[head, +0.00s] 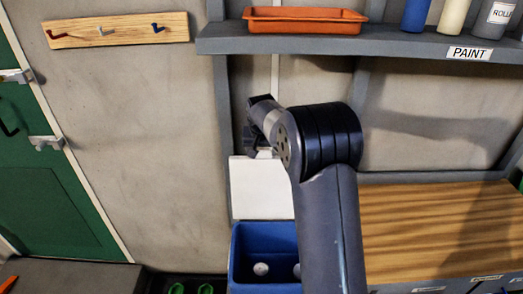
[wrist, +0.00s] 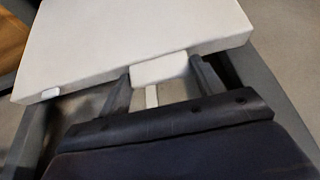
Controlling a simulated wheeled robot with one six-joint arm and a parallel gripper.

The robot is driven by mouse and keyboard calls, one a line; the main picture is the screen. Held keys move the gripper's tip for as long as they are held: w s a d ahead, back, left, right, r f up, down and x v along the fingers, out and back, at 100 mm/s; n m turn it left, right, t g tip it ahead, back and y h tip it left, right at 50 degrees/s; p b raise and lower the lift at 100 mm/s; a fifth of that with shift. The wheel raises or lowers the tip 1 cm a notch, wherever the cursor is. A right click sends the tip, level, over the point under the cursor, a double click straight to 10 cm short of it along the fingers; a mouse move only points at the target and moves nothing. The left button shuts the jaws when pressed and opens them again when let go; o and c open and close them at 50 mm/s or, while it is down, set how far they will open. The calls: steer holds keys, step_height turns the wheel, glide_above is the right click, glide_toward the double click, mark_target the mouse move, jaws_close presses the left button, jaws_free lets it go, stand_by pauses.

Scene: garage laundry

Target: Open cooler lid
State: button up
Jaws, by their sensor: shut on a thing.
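The blue cooler (head: 237,262) stands low in the middle of the head view, partly hidden by my arm. Its white lid (head: 258,188) is raised and stands roughly upright at the back of the cooler, so the inside shows. In the wrist view the lid (wrist: 130,35) is a white slab across the top, with a white tab (wrist: 160,70) at its edge. My gripper (wrist: 162,82) has a finger on each side of this tab and is shut on it. In the head view my gripper (head: 262,151) is at the lid's top edge, mostly hidden behind my wrist.
Round pale items (head: 261,268) lie inside the cooler. A wooden worktop (head: 435,230) is to the right. A grey shelf (head: 400,43) above holds an orange tray (head: 305,20) and several bottles. A green door (head: 45,190) and a hook board (head: 117,30) are at left.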

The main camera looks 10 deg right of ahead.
steer(key=c, duration=0.7)
steer(key=shift+s+a+f+b, duration=0.15)
steer(key=shift+s+b, duration=0.3)
steer(key=shift+b, duration=0.55)
steer(key=shift+s+a+t+b, duration=0.1)
steer(key=shift+s+t+b, duration=0.55)
steer(key=shift+b, duration=0.5)
steer(key=shift+s+a+r+b, duration=0.2)
steer(key=shift+s+b, duration=0.2)
steer(key=shift+s, duration=0.55)
steer(key=shift+s+a+r+b, duration=0.15)
steer(key=shift+s+b, duration=0.25)
steer(key=shift+s, duration=0.5)
steer(key=o, duration=1.4)
steer(key=b+v, duration=0.1)
steer(key=v, duration=0.9)
steer(key=shift+s+a+r, duration=0.15)
steer(key=shift+r, duration=0.2)
